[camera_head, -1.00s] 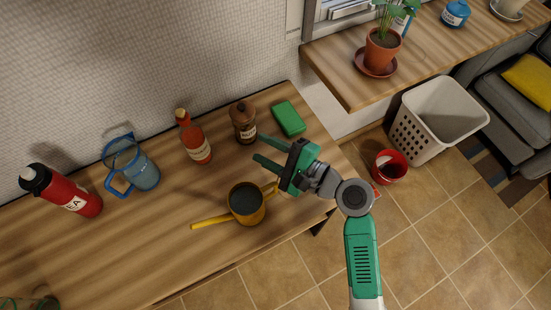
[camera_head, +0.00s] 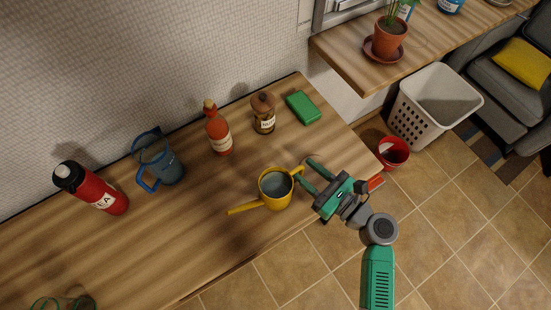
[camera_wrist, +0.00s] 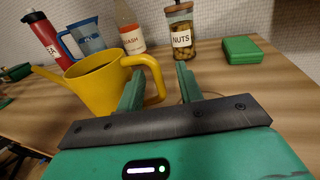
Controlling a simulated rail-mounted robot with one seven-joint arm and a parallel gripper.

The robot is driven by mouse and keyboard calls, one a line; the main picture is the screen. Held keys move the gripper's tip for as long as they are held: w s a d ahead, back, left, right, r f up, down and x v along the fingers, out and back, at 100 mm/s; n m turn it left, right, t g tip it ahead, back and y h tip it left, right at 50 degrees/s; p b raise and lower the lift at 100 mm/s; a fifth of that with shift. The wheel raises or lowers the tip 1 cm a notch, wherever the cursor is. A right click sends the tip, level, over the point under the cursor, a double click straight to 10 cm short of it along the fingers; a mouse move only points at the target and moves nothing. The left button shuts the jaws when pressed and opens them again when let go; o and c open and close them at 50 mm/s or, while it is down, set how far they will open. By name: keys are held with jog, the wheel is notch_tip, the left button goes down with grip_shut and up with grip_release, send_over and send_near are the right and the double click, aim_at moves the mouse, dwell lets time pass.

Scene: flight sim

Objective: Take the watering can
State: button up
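The yellow watering can (camera_head: 264,202) stands upright on the wooden counter, its spout pointing left and its looped handle pointing right towards my gripper. My gripper (camera_head: 306,169) is open, just right of the can, with its fingertips at the handle. In the wrist view the can (camera_wrist: 92,92) is at the left. Its handle (camera_wrist: 155,72) curves down beside the left finger, in the gap side of my open gripper (camera_wrist: 161,82). I cannot tell whether a finger touches the handle.
Behind the can stand a red tea bottle (camera_head: 92,188), a blue pitcher (camera_head: 165,170), an orange-red bottle (camera_head: 218,137), a nuts jar (camera_head: 264,117) and a green box (camera_head: 303,108). A red bucket (camera_head: 393,153) is on the floor.

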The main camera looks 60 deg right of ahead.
jog(key=x, duration=0.3)
jog(key=shift+w, duration=0.4)
grip_shut()
jog(key=s+a+r+p, duration=0.3)
jog(key=s+a+r, duration=0.2)
jog(key=s, duration=0.8)
jog(key=a, duration=0.3)
jog(key=shift+s+a, duration=0.3)
jog(key=shift+s, duration=0.05)
